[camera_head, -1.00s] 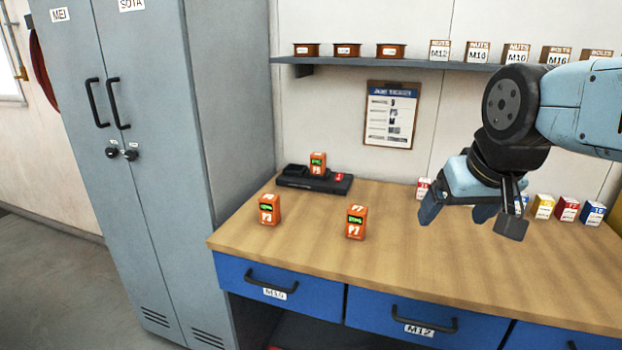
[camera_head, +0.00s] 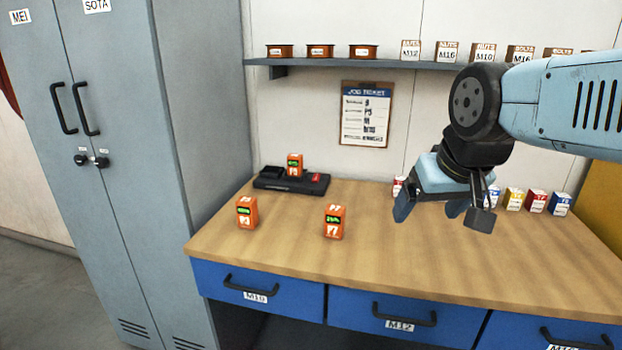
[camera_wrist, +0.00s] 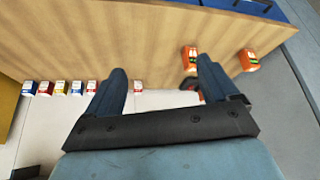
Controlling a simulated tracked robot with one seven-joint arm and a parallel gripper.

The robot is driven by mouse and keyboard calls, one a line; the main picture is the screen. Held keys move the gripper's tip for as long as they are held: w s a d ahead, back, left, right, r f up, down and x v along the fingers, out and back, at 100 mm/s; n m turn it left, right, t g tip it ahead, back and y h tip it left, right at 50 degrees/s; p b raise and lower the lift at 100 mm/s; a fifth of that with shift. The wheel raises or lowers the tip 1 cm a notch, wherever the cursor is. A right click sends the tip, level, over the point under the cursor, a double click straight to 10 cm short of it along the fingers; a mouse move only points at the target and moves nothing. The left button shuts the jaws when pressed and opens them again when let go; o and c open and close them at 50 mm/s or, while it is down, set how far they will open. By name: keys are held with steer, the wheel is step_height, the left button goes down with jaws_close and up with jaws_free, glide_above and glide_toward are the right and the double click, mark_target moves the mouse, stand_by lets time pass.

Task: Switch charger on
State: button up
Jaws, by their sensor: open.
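The charger (camera_head: 268,184) is a low black base at the back left of the wooden bench, with a red switch (camera_head: 316,177) at its right end. One orange battery (camera_head: 295,165) with a green display stands in it; another bay looks empty. Two more orange batteries stand on the bench in front, one at left (camera_head: 247,212) and one at right (camera_head: 333,221). They also show in the wrist view, (camera_wrist: 249,60) and (camera_wrist: 190,58). My gripper (camera_head: 458,215) is open and empty above the bench, right of the charger and apart from it. Whether the switch is on cannot be told.
Small coloured boxes (camera_head: 535,201) stand along the back right of the bench. A shelf (camera_head: 400,65) with bins and boxes runs above, with a job ticket (camera_head: 365,114) below it. A grey locker (camera_head: 180,150) stands at left. The bench front is clear.

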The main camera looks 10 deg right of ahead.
steer(key=shift+c, duration=0.2)
